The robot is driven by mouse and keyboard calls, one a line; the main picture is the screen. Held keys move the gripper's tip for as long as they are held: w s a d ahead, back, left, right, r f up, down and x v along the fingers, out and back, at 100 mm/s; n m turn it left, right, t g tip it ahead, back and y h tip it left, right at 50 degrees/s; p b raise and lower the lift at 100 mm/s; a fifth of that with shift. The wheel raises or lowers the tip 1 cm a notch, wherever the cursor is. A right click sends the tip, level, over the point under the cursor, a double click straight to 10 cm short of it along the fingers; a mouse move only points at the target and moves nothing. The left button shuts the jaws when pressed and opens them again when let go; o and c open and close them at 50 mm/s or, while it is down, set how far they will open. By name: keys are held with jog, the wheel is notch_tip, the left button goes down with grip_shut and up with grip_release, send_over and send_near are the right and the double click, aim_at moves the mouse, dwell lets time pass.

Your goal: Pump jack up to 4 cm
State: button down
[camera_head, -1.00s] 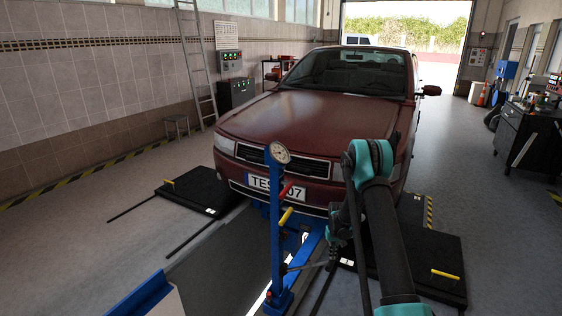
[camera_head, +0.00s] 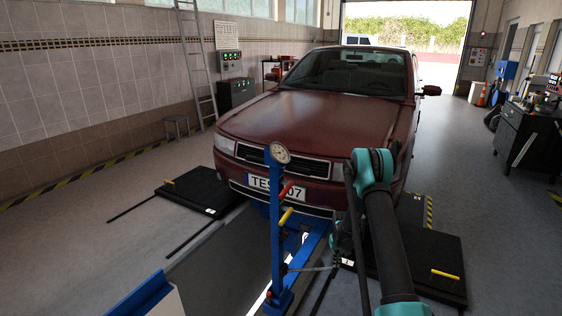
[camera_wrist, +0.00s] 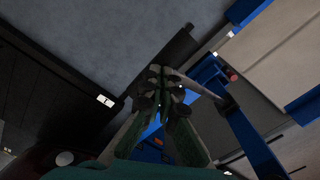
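The blue jack (camera_head: 276,222) stands in front of the red car, its upright column topped by a round dial gauge (camera_head: 280,153). A red handle (camera_head: 286,190) and a yellow handle (camera_head: 286,217) stick out from the column. A thin grey pump lever (camera_head: 308,268) runs from the column's lower right toward my gripper (camera_head: 335,262). In the wrist view, the lever (camera_wrist: 205,88) reaches the tips of my gripper (camera_wrist: 162,76), which come together around its end. The gauge reading is too small to tell.
The red car (camera_head: 320,125) stands behind the jack. Black plates with yellow handles lie on the floor at left (camera_head: 190,195) and right (camera_head: 425,265). A dark pit (camera_head: 220,262) lies left of the column. A workbench (camera_head: 528,135) stands far right.

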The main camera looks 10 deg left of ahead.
jog(key=shift+s+d+f, duration=0.15)
jog(key=shift+d+f, duration=0.15)
jog(key=shift+f, duration=0.3)
jog(key=shift+s+d+f, duration=0.1)
jog(key=shift+d+f, duration=0.15)
jog(key=shift+f, duration=0.4)
jog(key=shift+s+d+f, duration=0.15)
jog(key=shift+d+f, duration=0.15)
jog(key=shift+f, duration=0.3)
jog(key=shift+d+f, duration=0.85)
jog(key=shift+f, duration=2.5)
jog(key=shift+w+a+r, duration=0.25)
jog(key=shift+a+r, duration=0.65)
jog(key=shift+r, duration=1.5)
jog(key=shift+w+a+r, duration=0.3)
jog(key=shift+a+r, duration=0.65)
jog(key=shift+r, duration=1.45)
jog(key=shift+w+a+r, duration=0.25)
jog(key=shift+a+r, duration=0.65)
jog(key=shift+r, duration=1.5)
notch_tip(320, 180, up, 7)
